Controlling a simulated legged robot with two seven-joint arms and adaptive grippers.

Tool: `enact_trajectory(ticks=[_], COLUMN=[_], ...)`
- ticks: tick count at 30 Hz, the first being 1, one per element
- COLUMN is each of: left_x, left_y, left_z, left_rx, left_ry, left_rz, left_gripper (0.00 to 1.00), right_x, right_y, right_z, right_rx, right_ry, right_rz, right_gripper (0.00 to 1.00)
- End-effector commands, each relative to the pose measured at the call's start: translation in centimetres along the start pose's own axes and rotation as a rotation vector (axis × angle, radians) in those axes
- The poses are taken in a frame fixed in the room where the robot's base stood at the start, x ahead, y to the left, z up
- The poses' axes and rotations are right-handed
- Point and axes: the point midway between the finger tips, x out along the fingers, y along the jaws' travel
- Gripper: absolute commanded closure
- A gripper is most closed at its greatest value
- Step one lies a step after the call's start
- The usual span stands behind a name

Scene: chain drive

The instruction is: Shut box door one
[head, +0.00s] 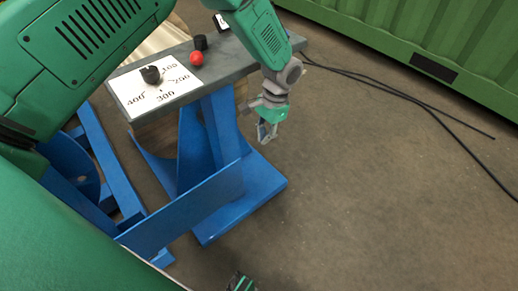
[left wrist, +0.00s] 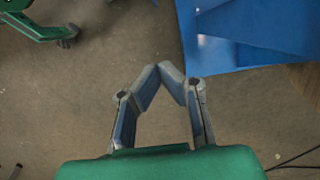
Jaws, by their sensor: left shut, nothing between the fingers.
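A blue metal stand (head: 222,135) carries a grey top. A flat blue panel (head: 185,212) juts out from its lower part at an angle. It looks like an open door, but I cannot tell for sure that it is box door one. My left gripper (head: 267,133) is to the right of the stand, above the floor and apart from the panel. In the left wrist view my left gripper (left wrist: 165,72) has its fingertips together with nothing between them. Blue metal (left wrist: 250,35) shows beyond it at the upper right.
The grey top (head: 230,62) holds a red knob (head: 196,58), black knobs and a white dial plate (head: 155,92). A green container (head: 430,45) stands at the back right. Black cables (head: 400,93) lie on the floor. The floor to the right is otherwise clear.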

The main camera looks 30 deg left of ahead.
Motion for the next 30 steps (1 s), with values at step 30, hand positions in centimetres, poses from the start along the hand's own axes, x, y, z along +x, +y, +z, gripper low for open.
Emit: enact_trajectory(ticks=[30], left_x=[10.6], left_y=[-0.1], left_z=[3.9], left_rx=[0.000], left_ry=[-0.002], left_rz=[0.000], left_gripper=[1.00], right_x=[3.0], right_y=[0.0], right_z=[0.2], right_rx=[0.000], right_ry=[-0.001], right_rz=[0.000], right_gripper=[0.38])
